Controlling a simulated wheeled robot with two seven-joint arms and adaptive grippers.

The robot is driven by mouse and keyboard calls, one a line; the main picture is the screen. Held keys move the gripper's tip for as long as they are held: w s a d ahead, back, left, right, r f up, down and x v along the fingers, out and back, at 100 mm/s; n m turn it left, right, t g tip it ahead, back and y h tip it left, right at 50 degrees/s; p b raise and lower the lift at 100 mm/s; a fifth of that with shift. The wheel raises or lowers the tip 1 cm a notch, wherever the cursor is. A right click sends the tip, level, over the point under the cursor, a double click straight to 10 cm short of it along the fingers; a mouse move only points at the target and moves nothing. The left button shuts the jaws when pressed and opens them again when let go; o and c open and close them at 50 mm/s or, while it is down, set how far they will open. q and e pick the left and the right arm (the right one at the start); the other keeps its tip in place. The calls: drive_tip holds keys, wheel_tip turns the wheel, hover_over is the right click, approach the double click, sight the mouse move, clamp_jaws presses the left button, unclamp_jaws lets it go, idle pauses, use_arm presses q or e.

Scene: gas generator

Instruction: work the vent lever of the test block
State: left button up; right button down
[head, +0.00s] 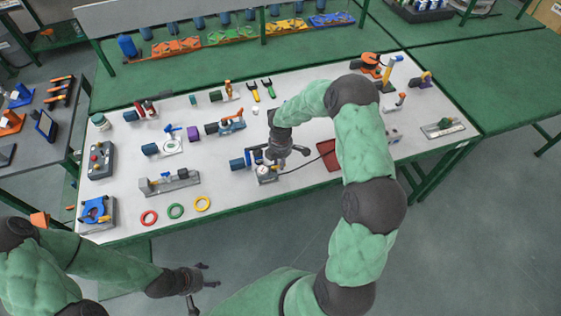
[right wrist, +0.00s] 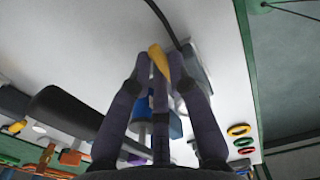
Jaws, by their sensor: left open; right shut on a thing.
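The test block (head: 266,173), with a round gauge on it, stands near the middle of the white table and is partly covered by my right gripper (head: 284,158). In the right wrist view a yellow lever (right wrist: 158,60) lies between the fingertips of my right gripper (right wrist: 160,72), which is shut on it. A grey block (right wrist: 199,70) shows beside the fingers, and a blue part (right wrist: 173,122) shows behind them. My left gripper (head: 205,281) is open and empty, low over the floor in front of the table.
A dark hose runs from the test block to a red mat (head: 328,155). Red, green (head: 176,211) and yellow rings lie near the front edge. A grey vise-like fixture (head: 170,181) stands left of the block. Several other fittings fill the table's left and back.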

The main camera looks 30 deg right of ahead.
drive_tip(key=c, duration=1.1)
unclamp_jaws()
drive_tip(key=shift+c, duration=0.2)
wheel_tip(320, 180, up, 12)
drive_tip(key=shift+s, duration=0.1)
